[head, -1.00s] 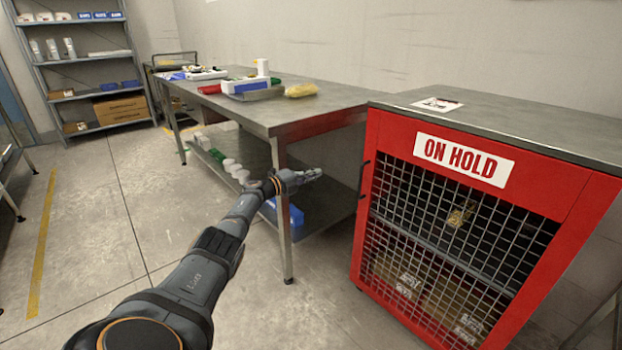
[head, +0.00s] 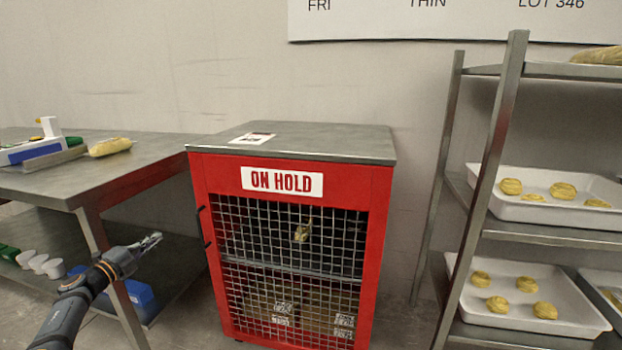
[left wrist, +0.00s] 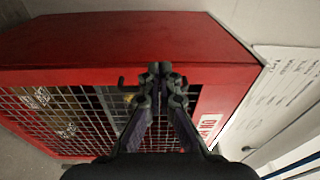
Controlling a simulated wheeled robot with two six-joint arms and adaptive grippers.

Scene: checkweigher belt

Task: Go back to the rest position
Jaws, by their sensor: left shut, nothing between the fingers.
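My left gripper (head: 150,242) is at the lower left of the head view, in front of the steel table's leg and left of the red cage. It is shut and holds nothing. In the left wrist view its fingers (left wrist: 166,75) are together, pointing at the red cage with a dark handle near the tips. I cannot tell from that view how far apart they and the cage are. My right gripper is in no frame.
The red ON HOLD cage (head: 202,230) stands ahead with boxes behind its mesh. A steel table (head: 150,170) with a lower shelf is at left. A rack (head: 490,190) with trays of yellow dough pieces stands at right.

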